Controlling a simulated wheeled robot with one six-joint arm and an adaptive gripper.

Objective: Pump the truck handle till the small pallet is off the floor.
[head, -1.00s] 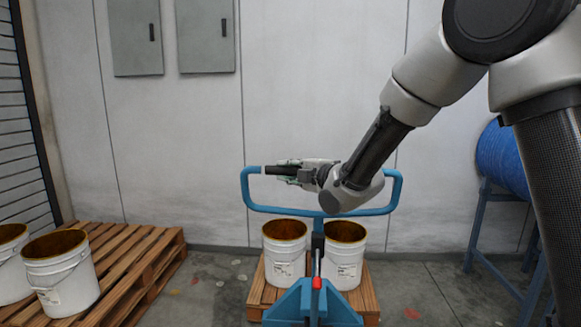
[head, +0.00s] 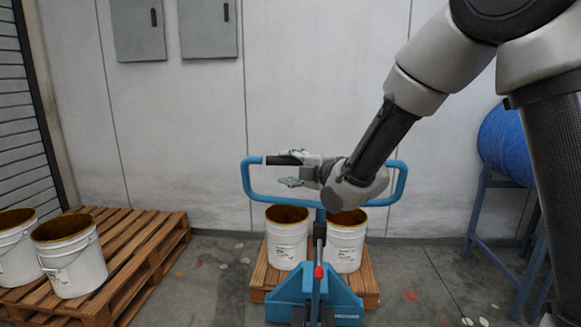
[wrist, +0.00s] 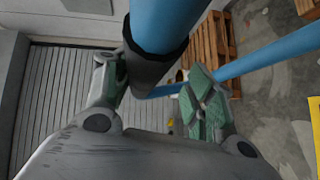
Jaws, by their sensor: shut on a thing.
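The blue pallet truck handle (head: 399,185) is a wide loop on an upright post, with a black grip on its top bar. My gripper (head: 289,170) is shut on this grip, left of the loop's middle. In the wrist view the dark grip (wrist: 150,70) and blue tube pass between the two green-padded fingers of my gripper (wrist: 157,88). The truck body (head: 335,297) stands in front of the small wooden pallet (head: 371,285), which carries two white buckets (head: 287,250). I cannot tell whether the pallet touches the floor.
A larger wooden pallet (head: 140,240) with white buckets (head: 75,268) stands at left. A blue drum (head: 507,145) on a blue stand is at right. The wall is close behind the small pallet. Floor right of the truck is clear.

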